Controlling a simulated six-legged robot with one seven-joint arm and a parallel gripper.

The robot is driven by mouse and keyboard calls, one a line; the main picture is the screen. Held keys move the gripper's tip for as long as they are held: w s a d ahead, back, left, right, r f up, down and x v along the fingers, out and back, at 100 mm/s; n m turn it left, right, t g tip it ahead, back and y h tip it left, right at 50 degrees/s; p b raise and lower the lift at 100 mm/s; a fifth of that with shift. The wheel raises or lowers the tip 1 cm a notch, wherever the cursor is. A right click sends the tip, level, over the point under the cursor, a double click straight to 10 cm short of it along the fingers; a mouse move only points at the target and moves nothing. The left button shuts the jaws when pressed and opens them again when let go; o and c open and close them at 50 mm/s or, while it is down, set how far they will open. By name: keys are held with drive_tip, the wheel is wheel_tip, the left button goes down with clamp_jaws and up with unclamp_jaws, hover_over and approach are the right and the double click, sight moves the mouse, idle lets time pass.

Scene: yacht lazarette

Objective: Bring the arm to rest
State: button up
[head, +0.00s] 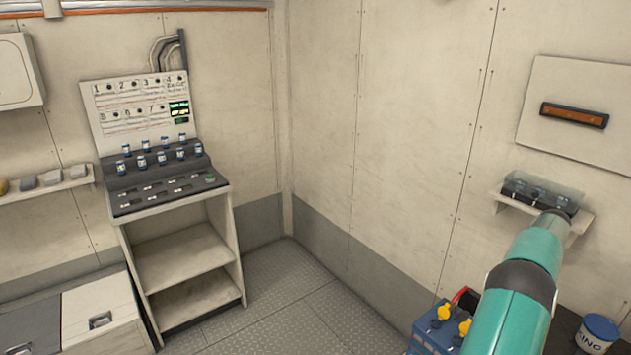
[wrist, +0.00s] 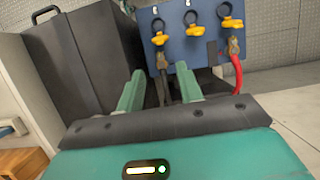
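My arm (head: 515,290), teal with a dark joint band, reaches from the bottom right of the head view toward the right wall. Its end is hidden there. In the wrist view my gripper (wrist: 157,85) shows two green fingers standing well apart, with nothing held between them. Beyond the fingers is a blue panel (wrist: 208,58) with yellow-handled knobs, a red cable and dark cables. I cannot tell how far the fingertips are from it.
A dark case (wrist: 85,60) with a handle stands left of the fingers. In the head view, a blue box (head: 424,332) with yellow knobs and a lidded tub (head: 598,335) are near my arm. A wall shelf (head: 549,215) holds a clear-covered unit. A console (head: 165,195) stands left; the floor (head: 290,290) between is clear.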

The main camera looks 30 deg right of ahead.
drive_tip(key=w+a+r+n+h, duration=0.2)
drive_tip(key=w+a+r+n, duration=0.2)
drive_tip(key=w+a+r, duration=1.2)
drive_tip(key=a+r+n+t+h, duration=0.1)
drive_tip(key=a+r+n, duration=0.15)
drive_tip(key=a, duration=0.75)
drive_tip(key=a+r+n+t+h, duration=0.15)
drive_tip(key=a+r, duration=0.25)
drive_tip(key=a, duration=0.7)
drive_tip(key=s+a+f+n+t, duration=0.1)
drive_tip(key=s+a+n, duration=0.3)
drive_tip(key=a, duration=0.9)
drive_tip(key=s+a+f+n+t, duration=0.2)
drive_tip(key=s+a+n, duration=0.2)
drive_tip(key=s+a, duration=0.6)
drive_tip(key=a, duration=0.2)
drive_tip(key=shift+a+f+t, duration=0.15)
drive_tip(key=shift+a+t, duration=0.2)
drive_tip(key=shift+s+d+y, duration=0.1)
drive_tip(key=shift+d+y, duration=0.05)
drive_tip(key=shift+y, duration=0.1)
